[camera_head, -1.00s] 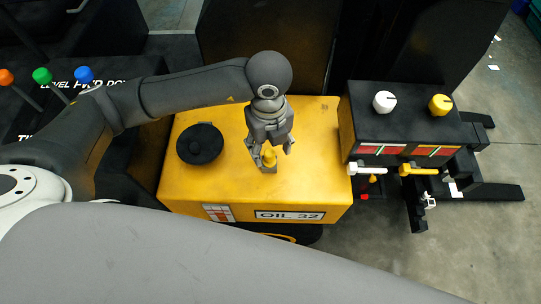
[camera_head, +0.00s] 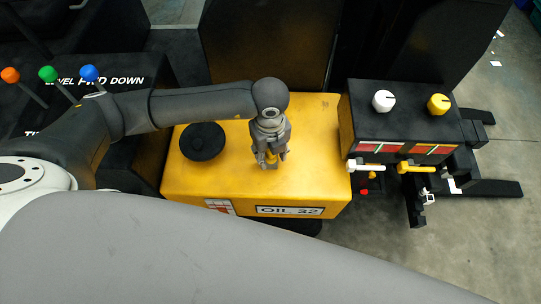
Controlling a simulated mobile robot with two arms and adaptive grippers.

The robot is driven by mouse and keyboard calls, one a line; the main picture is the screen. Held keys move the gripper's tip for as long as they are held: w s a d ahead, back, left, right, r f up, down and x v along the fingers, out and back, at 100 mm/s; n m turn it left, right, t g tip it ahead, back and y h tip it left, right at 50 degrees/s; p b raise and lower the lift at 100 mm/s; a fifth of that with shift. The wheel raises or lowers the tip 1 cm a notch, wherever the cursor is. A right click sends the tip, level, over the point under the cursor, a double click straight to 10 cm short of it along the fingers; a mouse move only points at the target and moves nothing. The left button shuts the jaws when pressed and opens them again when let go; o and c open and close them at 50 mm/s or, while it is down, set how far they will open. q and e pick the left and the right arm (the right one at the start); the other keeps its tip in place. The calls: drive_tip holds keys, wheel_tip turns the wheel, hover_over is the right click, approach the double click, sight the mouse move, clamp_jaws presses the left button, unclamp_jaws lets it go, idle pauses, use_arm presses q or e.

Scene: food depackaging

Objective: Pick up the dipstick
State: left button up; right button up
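The yellow dipstick (camera_head: 270,158) stands on top of the yellow oil tank (camera_head: 320,150), which is marked OIL 32. My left gripper (camera_head: 271,159) points down over it, with a finger on either side of its handle. The fingers look close to the handle, but I cannot tell whether they press on it. The fingers and the gripper's body hide much of the dipstick. My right gripper is not in view.
A round black cap (camera_head: 202,141) sits on the tank, left of the gripper. A black control box (camera_head: 408,118) with white and yellow knobs stands to the right. Levers with orange, green and blue balls (camera_head: 89,73) stand at the left. The tank's right half top is clear.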

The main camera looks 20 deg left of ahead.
use_arm(q)
clamp_jaws()
wheel_tip(320, 180, up, 18)
drive_tip(key=b, duration=0.2)
idle(0.6)
drive_tip(key=shift+r, duration=0.15)
idle(0.5)
